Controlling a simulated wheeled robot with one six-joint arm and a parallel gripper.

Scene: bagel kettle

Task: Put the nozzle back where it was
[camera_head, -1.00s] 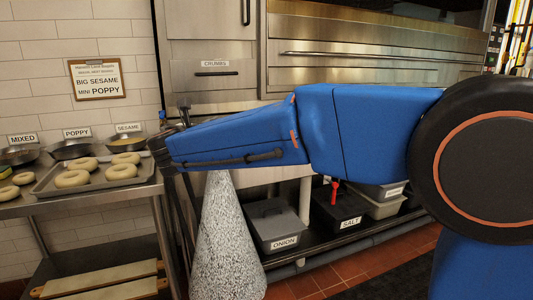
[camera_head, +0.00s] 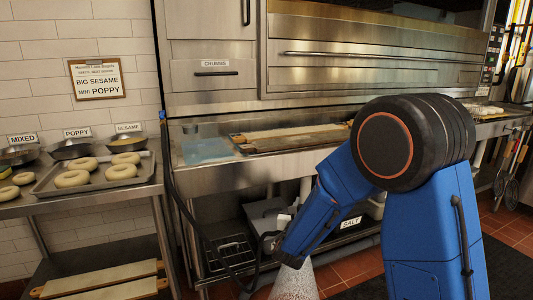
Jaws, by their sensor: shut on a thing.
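My gripper (camera_head: 285,248) is at the lower end of my blue arm, low in front of the sink and pointing down. It is shut on the nozzle, which is mostly hidden by the arm. A dark hose (camera_head: 213,245) runs from the sink's left end, loops down and comes up to a black part beside my gripper, likely the nozzle's end. A pale speckled cone of spray (camera_head: 297,284) spreads downward below my gripper. A thin upright holder with a blue tip (camera_head: 162,115) stands at the sink's left front corner; I cannot tell whether it is the nozzle's rest.
The steel sink (camera_head: 230,180) holds bluish water and has long boards (camera_head: 290,138) across it. Lidded bins, one marked SALT (camera_head: 350,223), and a wire rack (camera_head: 230,253) are below. A bagel tray (camera_head: 95,175) and seed pans are on the left table.

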